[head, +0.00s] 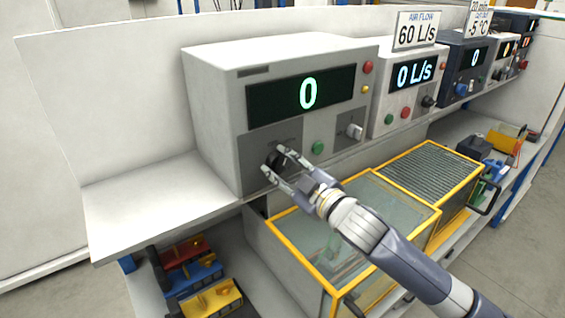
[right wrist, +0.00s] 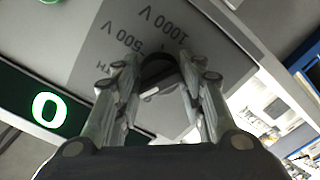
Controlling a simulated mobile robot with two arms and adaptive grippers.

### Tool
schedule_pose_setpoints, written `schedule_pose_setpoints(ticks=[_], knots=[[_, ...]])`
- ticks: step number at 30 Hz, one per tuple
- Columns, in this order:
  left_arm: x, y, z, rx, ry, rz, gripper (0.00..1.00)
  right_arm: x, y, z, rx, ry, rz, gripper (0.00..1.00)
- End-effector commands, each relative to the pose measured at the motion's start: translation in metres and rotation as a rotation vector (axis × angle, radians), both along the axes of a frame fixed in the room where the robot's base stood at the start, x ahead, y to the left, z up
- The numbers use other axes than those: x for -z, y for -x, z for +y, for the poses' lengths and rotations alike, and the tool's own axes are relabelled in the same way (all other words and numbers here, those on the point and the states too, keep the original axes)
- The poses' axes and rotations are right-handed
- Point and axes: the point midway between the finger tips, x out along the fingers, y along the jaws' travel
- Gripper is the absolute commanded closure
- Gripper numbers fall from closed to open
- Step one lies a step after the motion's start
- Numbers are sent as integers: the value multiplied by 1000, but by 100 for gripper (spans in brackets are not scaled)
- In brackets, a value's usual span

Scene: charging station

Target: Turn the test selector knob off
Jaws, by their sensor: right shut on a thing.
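The test selector knob (head: 277,160) is a black knob on the darker grey panel of the light grey tester box (head: 215,90). In the right wrist view the knob (right wrist: 158,66) sits between my fingers, beside the printed labels "1000 V" and "500 V"; another label is partly hidden by a finger. A pale mark shows on or near the knob, but its exact setting is hard to read. My right gripper (head: 272,163) is shut on the knob, one finger on each side. The tester display (head: 306,93) shows a green 0. My left gripper is not in view.
A green button (head: 317,148), a grey switch (head: 354,131) and a red button (head: 368,67) sit on the same box. Other instruments (head: 405,80) stand to the right. Yellow-framed cases (head: 300,258) lie below the shelf, under my right arm. The shelf's left end (head: 130,205) is clear.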

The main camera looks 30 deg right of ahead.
Motion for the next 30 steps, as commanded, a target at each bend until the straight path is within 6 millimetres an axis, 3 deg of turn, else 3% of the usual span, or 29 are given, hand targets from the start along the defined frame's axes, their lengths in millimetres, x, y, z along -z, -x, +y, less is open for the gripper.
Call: schedule_pose_setpoints(ticks=[15, 30], knots=[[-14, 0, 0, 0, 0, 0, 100, -1, 0, 0, -1, 364, -52, 87], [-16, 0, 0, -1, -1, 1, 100, 0, 0, 0, -1, 447, -63, 87]])
